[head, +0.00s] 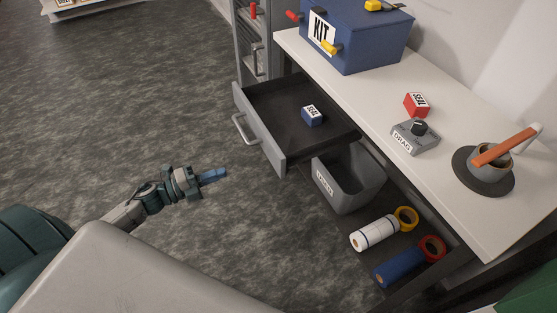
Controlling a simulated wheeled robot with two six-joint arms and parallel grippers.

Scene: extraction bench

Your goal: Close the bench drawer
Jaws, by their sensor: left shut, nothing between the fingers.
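The bench drawer (261,128) is pulled out from under the white bench top (447,132). Its grey front panel has a bar handle (242,129) on the left. A blue box labelled SEAL (313,116) sits inside on the dark drawer floor. My left gripper (222,174) is shut and empty. In the picture it is below and left of the drawer front, apart from the handle. My right gripper is not in view.
A grey bin (346,186) stands below the drawer. Rolls (375,233) and tape rings lie on the low shelf. A blue KIT box (358,38), a red box (417,104), a grey dial unit (415,138) and a mortar (489,159) stand on the bench. The floor at left is clear.

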